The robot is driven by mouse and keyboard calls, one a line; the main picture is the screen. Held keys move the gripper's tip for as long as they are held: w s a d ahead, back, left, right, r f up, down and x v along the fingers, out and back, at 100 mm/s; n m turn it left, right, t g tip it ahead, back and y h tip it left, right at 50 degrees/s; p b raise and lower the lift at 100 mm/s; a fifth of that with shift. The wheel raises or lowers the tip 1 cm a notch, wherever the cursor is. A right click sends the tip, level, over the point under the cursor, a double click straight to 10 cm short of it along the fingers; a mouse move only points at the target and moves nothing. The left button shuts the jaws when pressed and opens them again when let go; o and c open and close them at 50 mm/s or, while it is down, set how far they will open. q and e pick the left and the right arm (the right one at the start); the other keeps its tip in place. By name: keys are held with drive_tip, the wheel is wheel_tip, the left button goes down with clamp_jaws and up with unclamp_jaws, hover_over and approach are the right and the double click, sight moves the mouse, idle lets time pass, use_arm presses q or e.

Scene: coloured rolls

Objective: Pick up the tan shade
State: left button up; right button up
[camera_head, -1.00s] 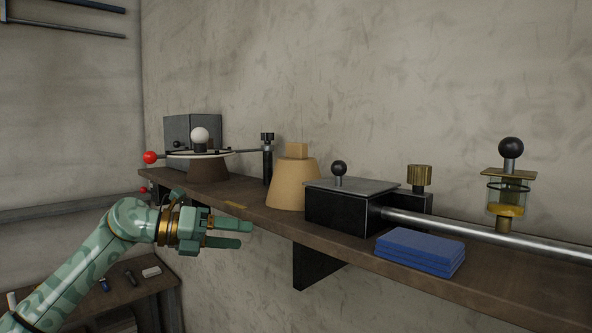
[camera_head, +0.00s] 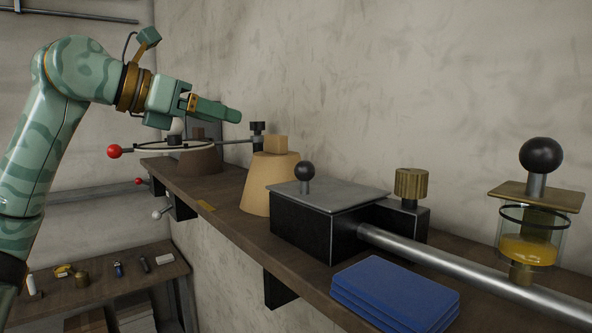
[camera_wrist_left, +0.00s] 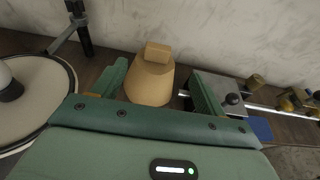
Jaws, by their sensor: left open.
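The tan shade (camera_head: 268,186) is a tapered, lampshade-like piece with a small square block (camera_head: 276,144) on top. It stands upright on the wall shelf (camera_head: 212,191). In the left wrist view the tan shade (camera_wrist_left: 150,85) shows between my two green fingers, beyond them. My left gripper (camera_head: 226,113) is open and empty, up and to the left of the shade, apart from it. In the left wrist view my left gripper (camera_wrist_left: 160,92) has its fingers spread wide. My right gripper is not in view.
A black box (camera_head: 325,222) with a grey lid and ball knob stands right of the shade. A blue stack (camera_head: 393,294) lies in front of a long metal rod (camera_head: 470,271). A round plate with a red ball (camera_head: 115,151) is at the left. A lower table (camera_head: 100,283) holds small items.

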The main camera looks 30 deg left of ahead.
sight(271, 137)
use_arm(q)
drive_tip(key=p+x, duration=0.1)
drive_tip(key=x, duration=0.8)
drive_tip(key=shift+w+d+p, duration=0.1)
drive_tip(key=shift+w+p, duration=0.25)
drive_tip(key=shift+w, duration=0.05)
drive_tip(key=shift+w+d+f, duration=0.2)
drive_tip(key=shift+w+f, duration=0.1)
drive_tip(key=shift+w, duration=0.15)
drive_tip(key=x, duration=0.1)
drive_tip(key=p+x, duration=0.1)
drive_tip(key=x, duration=0.1)
drive_tip(key=p+x, duration=0.1)
drive_tip(key=shift+w+f, duration=0.1)
drive_tip(key=shift+f, duration=0.2)
drive_tip(key=shift+w, duration=0.1)
drive_tip(key=shift+s+a, duration=0.1)
drive_tip(key=shift+s, duration=0.15)
drive_tip(key=c, duration=1.3)
drive_tip(key=shift+w, duration=0.1)
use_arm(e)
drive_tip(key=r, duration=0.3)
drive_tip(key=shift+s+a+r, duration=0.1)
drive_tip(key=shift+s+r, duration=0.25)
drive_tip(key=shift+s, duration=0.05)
